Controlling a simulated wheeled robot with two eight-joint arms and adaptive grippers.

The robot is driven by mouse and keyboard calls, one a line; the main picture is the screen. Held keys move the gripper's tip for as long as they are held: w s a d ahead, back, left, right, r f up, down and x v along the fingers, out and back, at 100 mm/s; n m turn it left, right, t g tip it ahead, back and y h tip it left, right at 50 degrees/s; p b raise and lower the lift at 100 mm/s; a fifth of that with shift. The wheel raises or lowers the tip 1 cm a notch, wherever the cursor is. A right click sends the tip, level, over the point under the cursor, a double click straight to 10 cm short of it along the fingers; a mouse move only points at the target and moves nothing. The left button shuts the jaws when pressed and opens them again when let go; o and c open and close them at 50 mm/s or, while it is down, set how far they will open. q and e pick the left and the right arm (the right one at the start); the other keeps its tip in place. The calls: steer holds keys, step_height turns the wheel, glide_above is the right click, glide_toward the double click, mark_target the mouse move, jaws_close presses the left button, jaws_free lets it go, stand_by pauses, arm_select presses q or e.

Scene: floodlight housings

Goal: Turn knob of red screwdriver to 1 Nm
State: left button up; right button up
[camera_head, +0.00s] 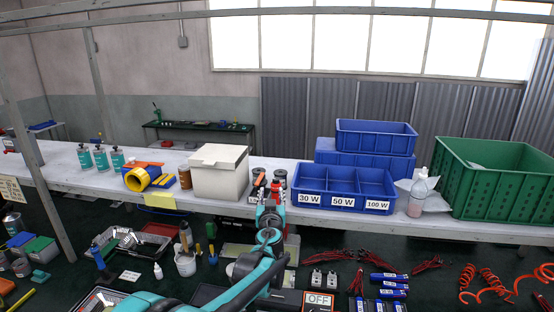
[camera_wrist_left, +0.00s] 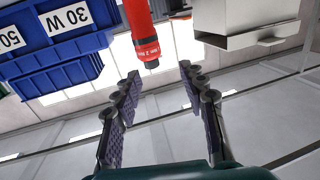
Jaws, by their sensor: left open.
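The red screwdriver (camera_wrist_left: 139,22) hangs into the top of the left wrist view. It has a red body, a lighter red band with small printing too blurred to read surely, and a dark tip. In the head view a red part (camera_head: 277,190) of it shows at the table's front edge, partly behind my gripper. My left gripper (camera_head: 268,196) reaches up to that edge from below. In the left wrist view its two fingers (camera_wrist_left: 160,76) are spread wide and empty, with the screwdriver's tip just beyond the gap between the fingertips, apart from both. My right gripper is not in view.
A white box (camera_head: 218,175) stands left of the screwdriver. A blue bin marked 30 W, 50 W and 100 W (camera_head: 343,186) stands close on its right. A green crate (camera_head: 500,190) is far right. Tools and cables crowd the dark lower surface in front.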

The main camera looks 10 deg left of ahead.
mark_target(276, 181)
arm_select(q)
steer(key=shift+w+d+r+t+h+p, duration=0.2)
steer(key=shift+w+d, duration=0.1)
steer(key=shift+w, duration=0.2)
steer(key=shift+w+d+r+t+h+p, duration=0.1)
steer(key=shift+w+d+r+p, duration=0.15)
steer(key=shift+w, duration=0.25)
steer(key=shift+w+a+r, duration=0.1)
steer(key=shift+w+a, duration=0.05)
steer(key=shift+w, duration=0.05)
steer(key=w, duration=0.3)
steer(key=w+p, duration=0.1)
steer(key=w, duration=0.1)
steer(key=shift+w+a+f, duration=0.2)
steer(key=shift+w+a, duration=0.1)
steer(key=shift+w, duration=0.05)
steer(key=shift+w+a, duration=0.1)
steer(key=shift+w, duration=0.25)
steer(key=shift+w+a, duration=0.1)
steer(key=shift+r, duration=0.1)
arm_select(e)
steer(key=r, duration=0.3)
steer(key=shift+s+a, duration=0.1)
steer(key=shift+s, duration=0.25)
